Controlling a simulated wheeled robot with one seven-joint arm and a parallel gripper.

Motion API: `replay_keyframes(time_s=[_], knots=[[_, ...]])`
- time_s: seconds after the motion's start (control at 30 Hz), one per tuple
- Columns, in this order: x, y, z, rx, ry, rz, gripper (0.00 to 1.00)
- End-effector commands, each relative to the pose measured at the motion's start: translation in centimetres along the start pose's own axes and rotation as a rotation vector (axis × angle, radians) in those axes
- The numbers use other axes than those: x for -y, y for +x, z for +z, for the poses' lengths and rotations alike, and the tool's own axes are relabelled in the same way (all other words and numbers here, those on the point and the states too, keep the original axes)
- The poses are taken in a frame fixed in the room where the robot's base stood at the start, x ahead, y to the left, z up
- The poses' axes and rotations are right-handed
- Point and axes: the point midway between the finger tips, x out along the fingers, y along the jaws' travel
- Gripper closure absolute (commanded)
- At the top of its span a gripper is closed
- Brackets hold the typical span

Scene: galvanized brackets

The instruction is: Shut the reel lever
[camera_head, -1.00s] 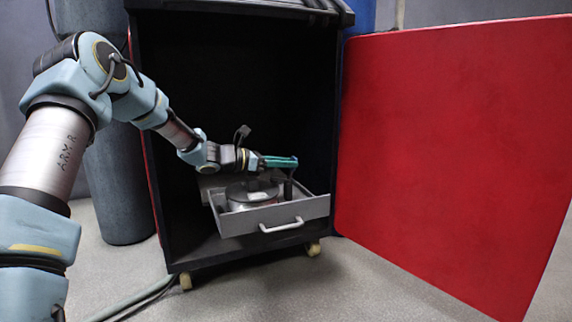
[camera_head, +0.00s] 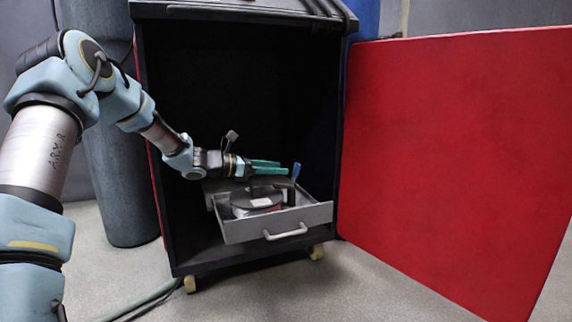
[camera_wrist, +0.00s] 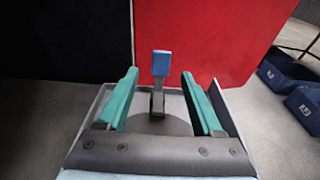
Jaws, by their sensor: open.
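The reel lever, a dark post with a blue tip (camera_head: 296,171), stands upright at the right side of the reel (camera_head: 246,203). The reel is a dark round disc with a white label, lying in the open grey drawer (camera_head: 240,231). My gripper (camera_head: 284,167) has green fingers spread apart and empty, just left of the blue tip and above the reel. In the wrist view the blue lever tip (camera_wrist: 161,63) shows centred between and beyond the two open fingertips of my gripper (camera_wrist: 159,73). Much of the reel is hidden behind my gripper there.
The drawer sits in a black cabinet (camera_head: 240,95) on casters. Its red door (camera_head: 450,160) stands wide open at the right. A grey cylinder (camera_head: 118,185) stands left of the cabinet. Blue bins (camera_wrist: 290,90) lie on the floor at right in the wrist view.

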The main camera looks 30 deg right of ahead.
Motion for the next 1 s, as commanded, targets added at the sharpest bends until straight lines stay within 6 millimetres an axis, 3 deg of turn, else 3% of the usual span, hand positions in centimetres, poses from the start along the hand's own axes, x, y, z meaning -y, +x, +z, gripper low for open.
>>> replay_keyframes(time_s=[0.1,0.3,0.7,0.87,1.0], knots=[[-0.1,-2.6,0.5,0.0,-0.002,0.003,0.32],[0.0,-5.4,0.2,0.0,-0.001,0.002,0.32],[0.0,-6.3,-0.1,0.0,0.0,0.0,0.32],[0.9,-6.6,-0.1,-0.043,0.034,-0.015,0.49],[3.6,-8.2,-1.1,-0.194,0.158,-0.071,0.65]])
